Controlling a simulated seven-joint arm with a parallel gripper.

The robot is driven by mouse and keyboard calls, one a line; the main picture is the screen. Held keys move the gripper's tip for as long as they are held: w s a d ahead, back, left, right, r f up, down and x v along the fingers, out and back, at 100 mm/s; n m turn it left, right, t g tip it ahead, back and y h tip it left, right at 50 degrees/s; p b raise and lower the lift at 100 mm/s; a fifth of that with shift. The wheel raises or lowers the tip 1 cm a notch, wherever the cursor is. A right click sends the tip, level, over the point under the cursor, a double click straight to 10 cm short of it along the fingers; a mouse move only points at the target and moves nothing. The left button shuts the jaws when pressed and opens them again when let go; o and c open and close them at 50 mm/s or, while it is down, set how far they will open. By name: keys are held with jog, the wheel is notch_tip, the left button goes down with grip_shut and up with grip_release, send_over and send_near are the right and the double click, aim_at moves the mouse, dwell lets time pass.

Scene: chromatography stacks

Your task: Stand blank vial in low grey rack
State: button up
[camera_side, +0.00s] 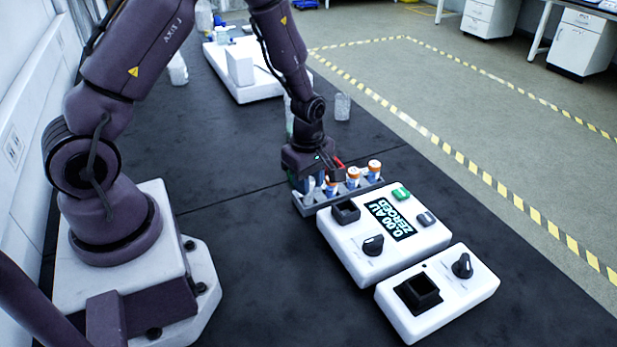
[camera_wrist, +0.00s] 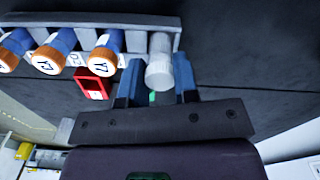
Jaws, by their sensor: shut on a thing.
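The blank vial (camera_wrist: 159,72), with a clear or whitish cap, is between the blue fingers of my gripper (camera_wrist: 158,84) in the wrist view. My gripper is shut on it. The vial is at the end of the low grey rack (camera_wrist: 150,19), in line with the other vials; I cannot tell whether its base is seated. In the side view my gripper (camera_side: 312,178) is over the left end of the low grey rack (camera_side: 345,196) and hides the vial there.
Several orange-capped vials (camera_wrist: 105,52) stand in the rack beside the held one. A red piece (camera_wrist: 92,84) is close to my gripper. A white instrument reading ZEROED (camera_side: 360,262) stands in front of the rack, with a second white box (camera_side: 440,310) nearer.

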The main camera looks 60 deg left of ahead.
jog(key=shift+f, duration=0.6)
jog(key=o, duration=1)
jog(key=shift+r, duration=4)
